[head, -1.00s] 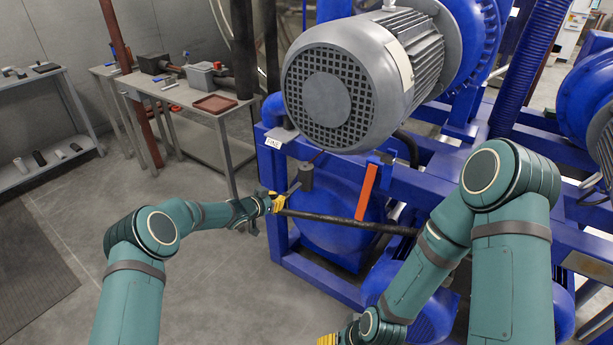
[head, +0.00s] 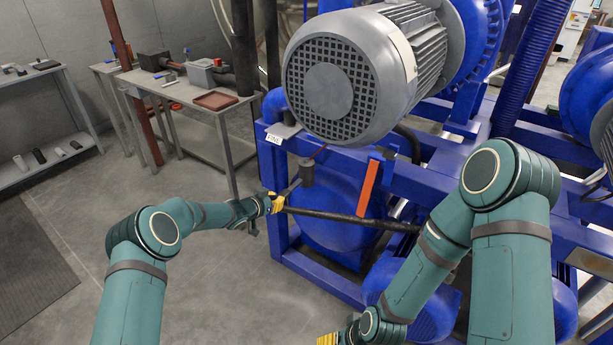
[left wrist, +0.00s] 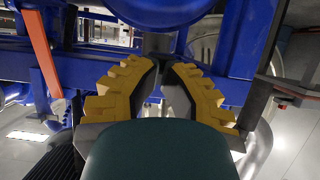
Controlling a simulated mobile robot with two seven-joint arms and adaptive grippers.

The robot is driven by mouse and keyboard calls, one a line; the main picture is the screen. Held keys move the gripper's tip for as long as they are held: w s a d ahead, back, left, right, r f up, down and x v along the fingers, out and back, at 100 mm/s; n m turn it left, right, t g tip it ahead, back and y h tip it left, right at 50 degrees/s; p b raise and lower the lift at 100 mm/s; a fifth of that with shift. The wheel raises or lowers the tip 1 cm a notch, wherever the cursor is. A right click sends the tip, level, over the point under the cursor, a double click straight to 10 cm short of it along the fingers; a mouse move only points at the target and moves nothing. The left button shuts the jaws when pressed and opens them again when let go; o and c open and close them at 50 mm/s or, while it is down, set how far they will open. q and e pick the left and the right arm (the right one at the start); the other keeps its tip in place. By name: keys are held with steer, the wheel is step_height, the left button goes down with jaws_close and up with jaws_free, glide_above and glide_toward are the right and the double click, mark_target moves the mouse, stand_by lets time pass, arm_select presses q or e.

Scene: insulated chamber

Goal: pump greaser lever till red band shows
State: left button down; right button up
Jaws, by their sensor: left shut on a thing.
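My left gripper (head: 277,203) is at the end of a thin dark lever (head: 291,187), shut on it low beside the blue frame. The lever runs up to a small dark grey upright cylinder (head: 307,173) that looks like the greaser. In the left wrist view, the yellow-padded fingers (left wrist: 160,85) stand apart, and the lever between them is hard to make out. A dark part (left wrist: 157,43) shows just beyond the fingertips. I cannot make out a red band on the cylinder. My right gripper (head: 332,339) is cut off at the bottom edge.
A large grey motor (head: 350,70) overhangs the blue frame (head: 300,262). An orange-red strip (head: 368,188) stands right of the greaser. A long dark bar (head: 345,216) runs rightward from near my left gripper. A grey workbench (head: 190,93) stands behind left; the floor there is clear.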

arm_select(q)
steer(key=f+b, duration=0.1)
steer(key=w+d+f+b, duration=0.1)
steer(key=f, duration=0.1)
steer(key=f+b, duration=0.1)
steer(key=f, duration=0.1)
steer(key=shift+w+d, duration=0.25)
steer(key=shift+w, duration=0.05)
stand_by(0.9)
steer(key=shift+r, duration=0.1)
steer(key=shift+s+a+r+p, duration=0.2)
steer(key=shift+r+p, duration=0.4)
steer(key=shift+r, duration=0.3)
steer(key=shift+s+a+r+p, duration=0.1)
steer(key=shift+s+r+p, duration=0.05)
steer(key=shift+r+p, duration=0.65)
steer(key=shift+s+a+r+p, duration=0.15)
steer(key=shift+r+p, duration=0.3)
steer(key=shift+r, duration=0.6)
steer(key=shift+s+a+r+p, duration=0.15)
steer(key=shift+s+r+p, duration=0.1)
steer(key=shift+r+p, duration=0.35)
steer(key=shift+f, duration=0.1)
